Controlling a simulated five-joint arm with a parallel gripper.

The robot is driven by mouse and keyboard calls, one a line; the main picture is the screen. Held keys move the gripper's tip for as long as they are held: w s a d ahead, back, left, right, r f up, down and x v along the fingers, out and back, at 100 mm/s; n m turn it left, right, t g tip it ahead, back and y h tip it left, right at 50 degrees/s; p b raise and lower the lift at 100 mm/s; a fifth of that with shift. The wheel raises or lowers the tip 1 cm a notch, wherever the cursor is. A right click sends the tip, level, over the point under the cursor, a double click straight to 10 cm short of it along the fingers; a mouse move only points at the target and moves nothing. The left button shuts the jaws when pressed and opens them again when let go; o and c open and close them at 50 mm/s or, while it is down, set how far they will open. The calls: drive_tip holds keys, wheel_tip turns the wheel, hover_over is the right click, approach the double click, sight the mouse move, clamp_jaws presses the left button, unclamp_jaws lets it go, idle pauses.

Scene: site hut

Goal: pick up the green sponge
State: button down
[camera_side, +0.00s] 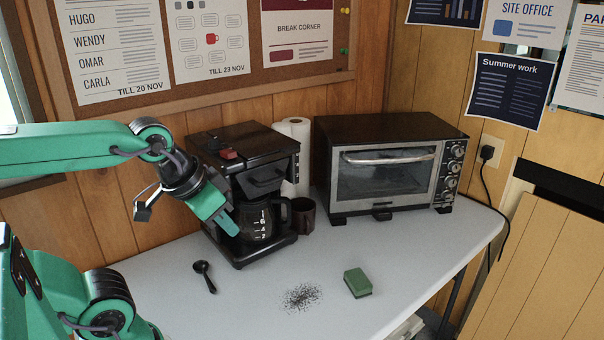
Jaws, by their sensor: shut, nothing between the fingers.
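The fingers hide part of the coffee machine.
A black coffee machine (244,140) with a glass jug (258,222), a dark mug (304,216), a paper roll (293,132) and a toaster oven (385,175) stand along the back. A black spoon (204,275) and dark grounds (301,297) lie on the table (250,310). The sponge's right side is clear.

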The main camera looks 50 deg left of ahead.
idle(0.3)
drive_tip(key=shift+c, duration=1)
unclamp_jaws()
drive_tip(key=w+d+m+g, duration=0.1)
drive_tip(key=w+g, duration=0.1)
drive_tip(key=w, duration=0.7)
drive_tip(key=w+d+f+m+g, duration=0.1)
drive_tip(key=w+d+f, duration=0.1)
drive_tip(key=w+f, duration=0.3)
drive_tip(key=w+d+f+m+g, duration=0.1)
drive_tip(key=w+d+f, duration=0.1)
drive_tip(key=w+f, duration=0.3)
drive_tip(key=w+d+f+g, duration=0.1)
drive_tip(key=w+d+f, duration=0.1)
drive_tip(key=w+f, duration=0.4)
drive_tip(key=shift+w+d+m+g, duration=0.1)
drive_tip(key=shift+w+m+g, duration=0.25)
drive_tip(key=shift+w, duration=1.15)
drive_tip(key=shift+w+d+f, duration=0.1)
drive_tip(key=shift+w+f, duration=0.1)
drive_tip(key=shift+f, duration=0.05)
